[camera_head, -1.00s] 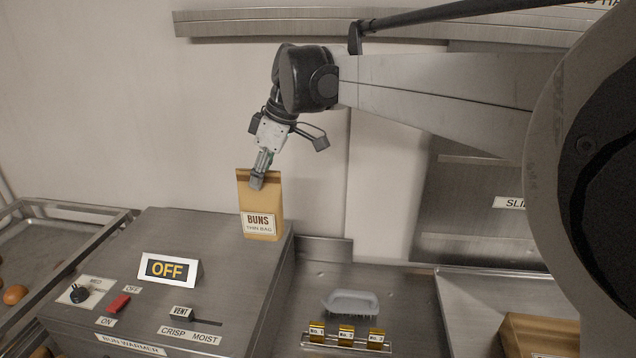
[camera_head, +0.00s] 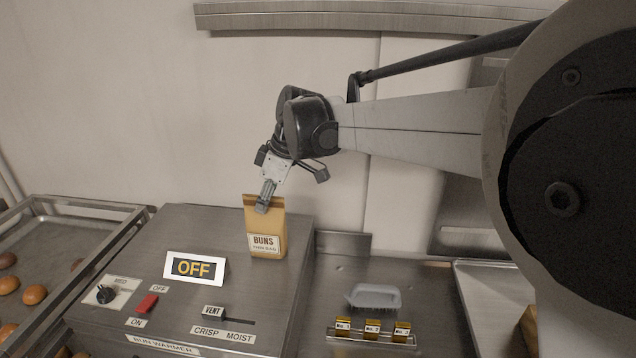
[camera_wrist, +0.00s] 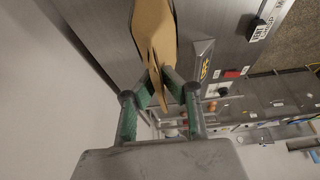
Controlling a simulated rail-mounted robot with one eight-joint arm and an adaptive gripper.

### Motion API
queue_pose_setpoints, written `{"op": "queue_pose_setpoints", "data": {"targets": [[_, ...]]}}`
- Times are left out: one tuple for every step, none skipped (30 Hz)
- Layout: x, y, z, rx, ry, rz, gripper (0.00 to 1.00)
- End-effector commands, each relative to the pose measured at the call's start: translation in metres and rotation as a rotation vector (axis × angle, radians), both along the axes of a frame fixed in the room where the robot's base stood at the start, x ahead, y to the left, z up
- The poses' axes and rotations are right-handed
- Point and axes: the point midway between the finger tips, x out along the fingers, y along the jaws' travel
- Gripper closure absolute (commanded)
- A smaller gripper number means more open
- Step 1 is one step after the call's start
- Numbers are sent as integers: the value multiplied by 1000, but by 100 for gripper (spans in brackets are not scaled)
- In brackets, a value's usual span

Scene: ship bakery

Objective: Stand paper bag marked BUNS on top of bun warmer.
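The tan paper bag marked BUNS (camera_head: 266,244) is upright over the back right part of the bun warmer's top (camera_head: 225,228). Its base looks to be at the steel surface, but I cannot tell whether it touches. My gripper (camera_head: 264,205) comes down from above and is shut on the bag's top edge. In the wrist view the bag (camera_wrist: 153,30) is pinched between the green-padded fingertips (camera_wrist: 158,82). The bag's back is hidden in the head view.
An OFF sign (camera_head: 194,268) stands on the warmer, left of the bag. A red switch (camera_head: 147,303), a knob (camera_head: 106,294) and a VENT slider (camera_head: 213,311) are toward its front. A brush (camera_head: 374,296) and numbered clips (camera_head: 372,328) lie right. A tray with buns (camera_head: 34,294) is left.

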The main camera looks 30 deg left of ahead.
Motion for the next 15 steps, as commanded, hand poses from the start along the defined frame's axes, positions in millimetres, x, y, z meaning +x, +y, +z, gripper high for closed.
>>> {"op": "queue_pose_setpoints", "data": {"targets": [[0,0,-1,0,0,0,100],[0,0,-3,0,0,0,100],[0,0,-4,0,0,0,100],[0,0,-3,0,0,0,93],[0,0,-3,0,0,0,89],[0,0,-3,0,0,0,83],[0,0,-3,0,0,0,79],[0,0,-3,0,0,0,76],[0,0,-3,0,0,0,76],[0,0,-3,0,0,0,76],[0,0,-3,0,0,0,76],[0,0,-3,0,0,0,76],[0,0,-2,0,0,0,76],[0,0,-2,0,0,0,76],[0,0,-2,0,0,0,76]]}}
